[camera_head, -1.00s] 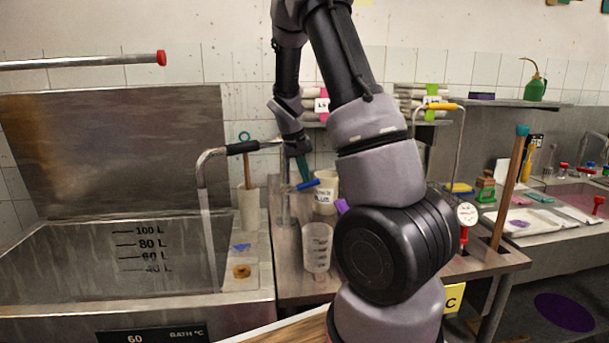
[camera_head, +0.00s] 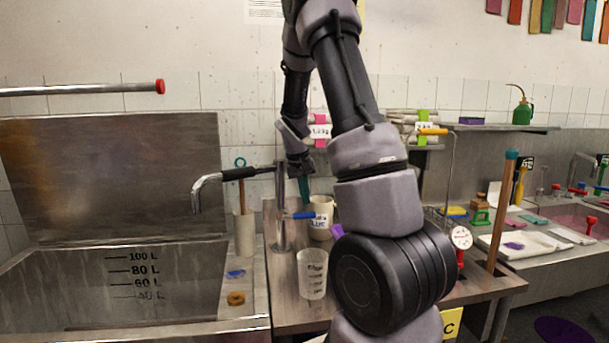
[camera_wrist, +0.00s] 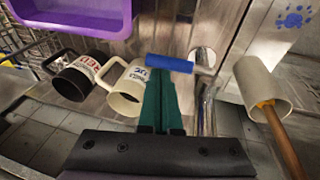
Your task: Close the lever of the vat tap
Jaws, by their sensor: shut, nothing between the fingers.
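The vat tap has an upright steel column (camera_head: 281,215) and a spout (camera_head: 205,190) with a black sleeve, reaching left over the vat. Its blue lever (camera_head: 300,215) sticks out to the right of the column, nearly level. No water stream shows under the spout. My gripper (camera_head: 305,203) has teal fingers and points down just above the lever. In the wrist view the shut fingers (camera_wrist: 158,82) end right at the blue lever (camera_wrist: 170,63). I cannot tell whether they touch it. Nothing is held between them.
The steel vat (camera_head: 130,285) stands left. A white BLUE mug (camera_head: 321,218) stands close beside the lever, and a clear measuring beaker (camera_head: 312,274) stands in front. A holder with a wooden stick (camera_head: 244,237) is left of the column. A purple tray (camera_wrist: 75,15) shows in the wrist view.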

